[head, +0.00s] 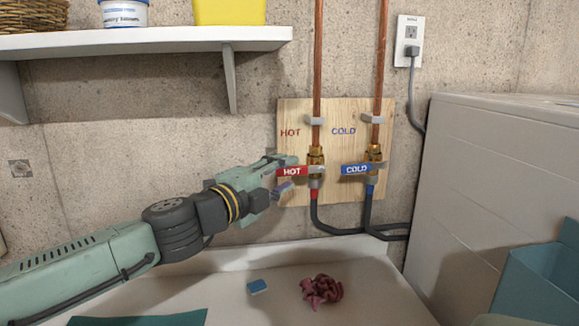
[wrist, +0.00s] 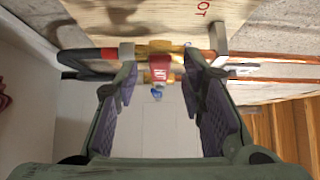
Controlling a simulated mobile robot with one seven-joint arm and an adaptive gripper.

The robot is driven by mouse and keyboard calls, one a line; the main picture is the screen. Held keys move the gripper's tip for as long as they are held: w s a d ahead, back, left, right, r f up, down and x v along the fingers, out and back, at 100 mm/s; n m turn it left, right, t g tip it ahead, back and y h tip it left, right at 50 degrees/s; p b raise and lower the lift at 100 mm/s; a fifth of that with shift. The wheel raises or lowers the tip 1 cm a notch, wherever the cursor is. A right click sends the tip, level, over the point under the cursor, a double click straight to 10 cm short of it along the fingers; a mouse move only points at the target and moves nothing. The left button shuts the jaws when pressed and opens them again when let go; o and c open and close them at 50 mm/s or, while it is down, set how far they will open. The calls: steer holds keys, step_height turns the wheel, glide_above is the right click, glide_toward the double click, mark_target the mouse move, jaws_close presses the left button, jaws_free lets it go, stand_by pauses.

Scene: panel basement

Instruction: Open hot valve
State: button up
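The hot valve's red handle (head: 292,171), labelled HOT, lies level and points left from its brass body (head: 316,156) on the left copper pipe, across the pipe's line. My gripper (head: 287,174) is at the handle's left side, one finger above it and one below. In the wrist view the red handle (wrist: 160,69) shows between the two spread fingertips (wrist: 159,76), with gaps on both sides. My gripper is open and holds nothing. The blue COLD handle (head: 356,169) is also level, to the right.
The valves sit on a wooden board (head: 343,197) on a concrete wall. A shelf (head: 150,40) hangs at upper left. A white appliance (head: 490,190) stands at right.

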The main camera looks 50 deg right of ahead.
mark_target(301, 170)
steer(key=shift+w+d, duration=0.1)
steer(key=shift+d, duration=1.3)
jaws_close()
